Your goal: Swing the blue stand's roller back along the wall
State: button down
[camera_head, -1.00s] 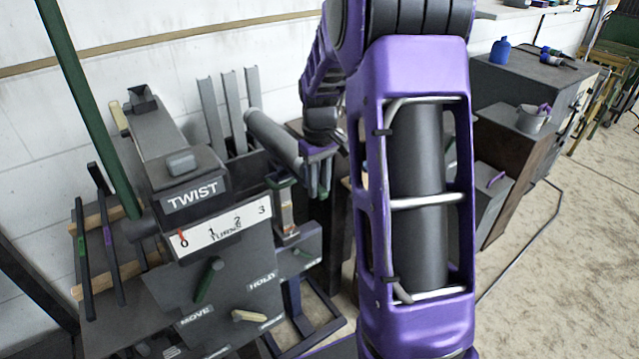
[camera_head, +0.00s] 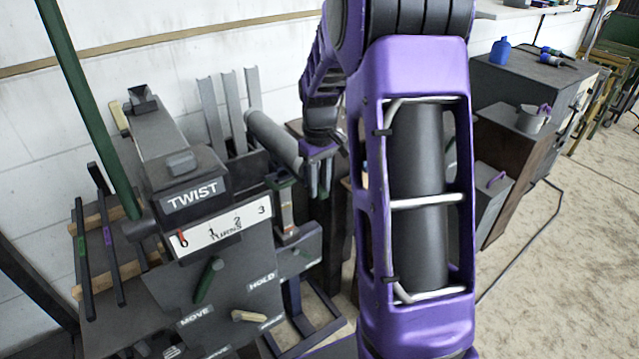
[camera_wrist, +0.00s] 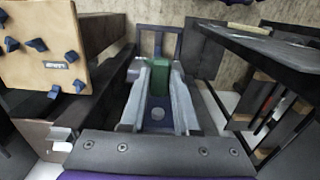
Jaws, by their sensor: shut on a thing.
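The grey roller (camera_head: 272,137) slants down to the right in front of the white wall in the head view. Its lower end is close to my gripper (camera_head: 319,178), which points down. The dark blue stand (camera_head: 292,292) has its frame on the floor below. In the wrist view, my gripper (camera_wrist: 157,98) has its two grey fingers on either side of a green piece (camera_wrist: 159,76) and is shut on it. How the green piece joins the roller is hidden.
The grey TWIST machine (camera_head: 192,190) with its levers stands left of the roller. Upright grey posts (camera_head: 232,110) are behind it, by the wall. Dark cabinets (camera_head: 525,95) stand at the right. The floor (camera_head: 560,270) at the right is largely clear.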

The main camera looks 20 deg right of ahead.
jog(key=shift+a, duration=0.15)
dwell(0.3)
jog(key=w+a+m+p, duration=0.1)
jog(key=a+m+p, duration=0.1)
jog(key=a+m, duration=0.5)
jog(key=shift+w+a+m, duration=0.3)
jog(key=shift+w+a, duration=0.1)
jog(key=shift+a, duration=2.2)
jog(key=c, duration=0.6)
grip_release()
jog(key=shift+c, duration=0.2)
notch_tip(320, 180, up, 18)
jog(key=p, duration=0.3)
jog(key=shift+f, duration=0.25)
